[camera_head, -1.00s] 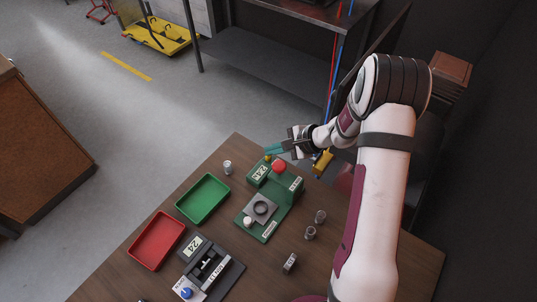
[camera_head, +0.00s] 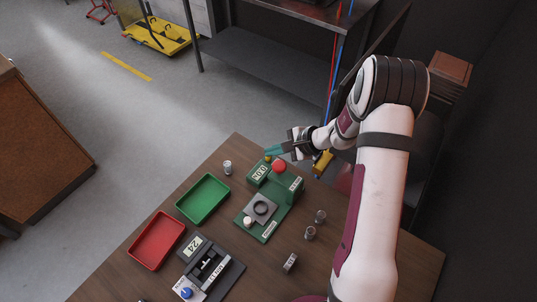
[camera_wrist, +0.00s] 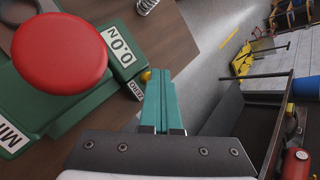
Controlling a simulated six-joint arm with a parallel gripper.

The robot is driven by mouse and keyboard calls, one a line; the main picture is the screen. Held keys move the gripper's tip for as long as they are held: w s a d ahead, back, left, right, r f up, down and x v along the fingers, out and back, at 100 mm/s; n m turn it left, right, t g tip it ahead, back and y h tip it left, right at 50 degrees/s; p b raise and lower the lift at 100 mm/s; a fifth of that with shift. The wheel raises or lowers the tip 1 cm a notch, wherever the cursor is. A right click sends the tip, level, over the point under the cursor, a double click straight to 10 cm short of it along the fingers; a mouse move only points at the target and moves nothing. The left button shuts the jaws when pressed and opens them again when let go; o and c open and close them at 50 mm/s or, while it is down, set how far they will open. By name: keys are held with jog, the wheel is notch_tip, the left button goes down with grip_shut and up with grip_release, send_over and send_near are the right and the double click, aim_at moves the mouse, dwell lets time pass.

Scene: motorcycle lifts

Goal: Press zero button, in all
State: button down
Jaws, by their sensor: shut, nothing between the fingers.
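A green press tester (camera_head: 270,205) stands on the table with a red knob (camera_head: 279,167) on top. Its display (camera_head: 260,172) reads 0.0N in the wrist view (camera_wrist: 121,46). A small yellow button (camera_head: 268,158) sits by the display; it also shows in the wrist view (camera_wrist: 146,76) beside a ZERO label (camera_wrist: 136,90). My gripper (camera_head: 269,152) is shut and empty, its teal fingertips (camera_wrist: 161,74) right at the yellow button. I cannot tell whether they touch it.
A dark gauge (camera_head: 210,268) with a display reading about 24 and a blue knob (camera_head: 187,293) stands at front left. A green tray (camera_head: 203,198), a red tray (camera_head: 157,240) and several small metal parts lie on the table (camera_head: 345,262).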

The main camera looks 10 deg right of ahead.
jog(key=shift+r, duration=0.85)
notch_tip(320, 180, up, 5)
dwell(0.7)
